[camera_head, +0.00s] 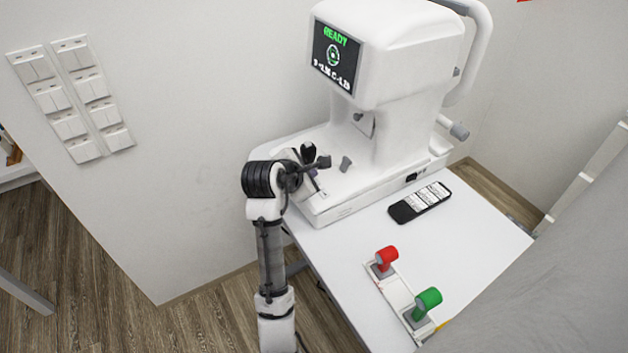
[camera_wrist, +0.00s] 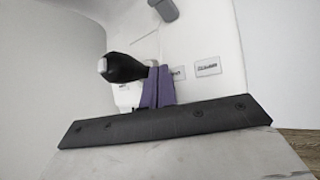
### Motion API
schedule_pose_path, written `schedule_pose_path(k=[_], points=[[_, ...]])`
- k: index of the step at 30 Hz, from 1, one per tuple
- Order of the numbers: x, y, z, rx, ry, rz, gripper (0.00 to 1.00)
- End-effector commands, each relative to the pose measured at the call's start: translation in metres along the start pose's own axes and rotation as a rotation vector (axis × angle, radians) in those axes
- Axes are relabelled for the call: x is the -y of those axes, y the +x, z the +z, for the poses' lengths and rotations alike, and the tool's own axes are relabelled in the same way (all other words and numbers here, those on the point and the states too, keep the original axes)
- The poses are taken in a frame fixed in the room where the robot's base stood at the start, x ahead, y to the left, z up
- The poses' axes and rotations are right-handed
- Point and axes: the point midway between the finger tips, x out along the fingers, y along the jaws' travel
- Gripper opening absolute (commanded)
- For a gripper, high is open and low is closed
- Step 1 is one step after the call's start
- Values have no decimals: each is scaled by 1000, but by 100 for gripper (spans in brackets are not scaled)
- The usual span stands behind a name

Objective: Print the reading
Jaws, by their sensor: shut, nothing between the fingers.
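The white eye-test machine (camera_head: 395,60) stands on a white table.
A black remote-like device (camera_head: 420,202) with white keys lies right of the machine's base. A red-topped lever (camera_head: 386,257) and a green-topped lever (camera_head: 427,300) stand at the table's front. Wall switches (camera_head: 72,98) are at left. The table's middle is clear.

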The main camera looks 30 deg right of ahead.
Motion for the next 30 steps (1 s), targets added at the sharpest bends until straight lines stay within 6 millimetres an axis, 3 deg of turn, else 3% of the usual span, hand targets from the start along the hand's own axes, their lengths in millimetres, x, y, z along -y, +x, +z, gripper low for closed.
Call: schedule_pose_path(k=[30], points=[[5, 7, -5, 0, 0, -1, 0]])
